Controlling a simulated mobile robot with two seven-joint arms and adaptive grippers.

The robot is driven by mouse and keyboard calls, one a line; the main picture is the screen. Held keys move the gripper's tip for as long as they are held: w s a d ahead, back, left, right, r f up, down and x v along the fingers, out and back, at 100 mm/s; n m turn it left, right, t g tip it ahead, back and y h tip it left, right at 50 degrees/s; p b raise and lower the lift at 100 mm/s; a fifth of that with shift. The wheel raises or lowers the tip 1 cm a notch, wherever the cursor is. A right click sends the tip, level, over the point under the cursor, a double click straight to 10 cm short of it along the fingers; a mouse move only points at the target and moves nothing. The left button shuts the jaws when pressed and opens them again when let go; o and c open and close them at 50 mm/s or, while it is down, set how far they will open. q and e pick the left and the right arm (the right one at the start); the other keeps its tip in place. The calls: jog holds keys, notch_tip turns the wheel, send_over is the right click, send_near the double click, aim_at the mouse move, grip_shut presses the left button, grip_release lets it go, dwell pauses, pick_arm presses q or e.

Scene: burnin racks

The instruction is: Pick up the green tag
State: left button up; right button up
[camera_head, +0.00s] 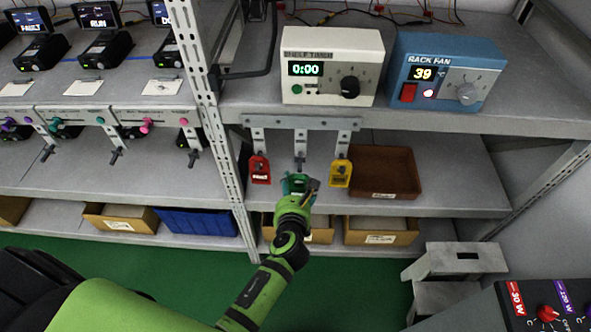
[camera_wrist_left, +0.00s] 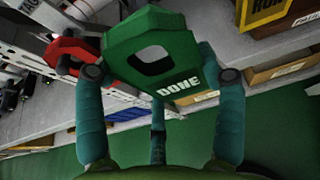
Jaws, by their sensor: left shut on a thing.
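The green tag (camera_wrist_left: 150,50) has a square hole and the word DONE on it. In the left wrist view it sits between the fingers of my left gripper (camera_wrist_left: 160,78), which is shut on it. In the head view the green tag (camera_head: 297,184) shows at the tip of my left gripper (camera_head: 299,196), below the middle hook (camera_head: 300,150) of the hanging rail. The gripper hides part of it. I cannot tell whether it still touches the hook. My right gripper is not in view.
A red tag (camera_head: 260,170) hangs left of the green one and a yellow tag (camera_head: 341,173) hangs right, both close by. A brown tray (camera_head: 384,172) stands on the shelf to the right. Cardboard bins (camera_head: 381,232) sit below. A step stool (camera_head: 455,262) stands at lower right.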

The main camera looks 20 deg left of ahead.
pick_arm(q)
jog(key=s+d, duration=0.3)
jog(key=s, duration=0.9)
jog(key=s+d+r, duration=0.1)
jog(key=s+d, duration=0.3)
jog(key=s, duration=0.8)
jog(key=shift+s+b, duration=0.3)
jog(key=shift+b, duration=0.05)
